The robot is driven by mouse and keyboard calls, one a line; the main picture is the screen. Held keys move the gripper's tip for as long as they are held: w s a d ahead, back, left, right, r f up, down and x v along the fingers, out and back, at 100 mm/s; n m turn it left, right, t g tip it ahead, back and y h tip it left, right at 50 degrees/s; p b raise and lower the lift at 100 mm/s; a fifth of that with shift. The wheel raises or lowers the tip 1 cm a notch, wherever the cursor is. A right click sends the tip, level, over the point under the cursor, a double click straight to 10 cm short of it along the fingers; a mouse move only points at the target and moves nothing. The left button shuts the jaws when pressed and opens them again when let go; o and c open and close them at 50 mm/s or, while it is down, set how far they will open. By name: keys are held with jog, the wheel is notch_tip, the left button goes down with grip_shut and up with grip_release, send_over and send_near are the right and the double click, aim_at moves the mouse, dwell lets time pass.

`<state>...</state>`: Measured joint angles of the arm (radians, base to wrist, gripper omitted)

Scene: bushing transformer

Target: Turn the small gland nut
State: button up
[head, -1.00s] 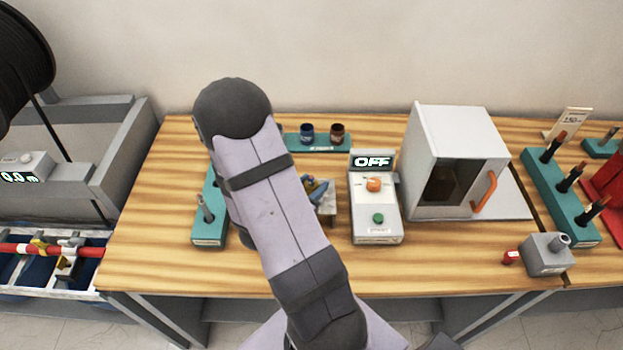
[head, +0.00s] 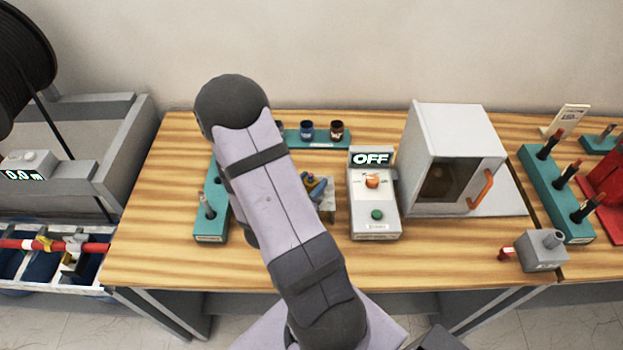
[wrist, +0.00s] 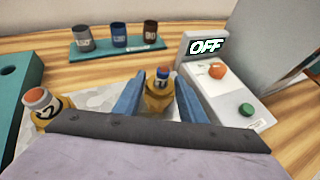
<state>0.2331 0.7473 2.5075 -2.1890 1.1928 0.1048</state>
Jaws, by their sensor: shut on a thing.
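In the wrist view my gripper (wrist: 160,82) has its two blue fingers on either side of a brass gland nut (wrist: 158,103). A second brass fitting (wrist: 42,105), with a white band marked 2 and an orange core, stands to the left, outside the fingers. The front of both fittings is hidden by my gripper's body. In the head view my arm covers most of this spot; a blue finger (head: 317,188) shows beside it.
A control box (head: 375,205) reading OFF, with an orange knob and green button, stands close on the right. A white oven (head: 455,150) is beyond it. A teal rack (head: 325,145) with small cups is behind; another teal rack (head: 210,232) is at left.

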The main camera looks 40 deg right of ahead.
jog(key=shift+s+a+f+n, duration=0.1)
jog(key=shift+s+f+n, duration=0.05)
jog(key=shift+f+n, duration=0.15)
jog(key=shift+t+y, duration=0.3)
jog(key=shift+t, duration=0.1)
jog(key=shift+r+n+p, duration=0.15)
jog(key=shift+n+p, duration=0.35)
jog(key=shift+p, duration=0.15)
jog(key=shift+n+t+y+p, duration=0.3)
jog(key=shift+t+p, duration=0.3)
jog(key=shift+p, duration=0.2)
jog(key=shift+s+n+p, duration=0.15)
jog(key=shift+n+p, duration=0.25)
jog(key=shift+p, duration=0.2)
jog(key=shift+t+y, duration=0.3)
jog(key=shift+t, duration=0.1)
jog(key=shift+a+f+n+t+y+p, duration=0.2)
jog(key=shift+n+t+y+p, duration=0.25)
jog(key=shift+n, duration=0.25)
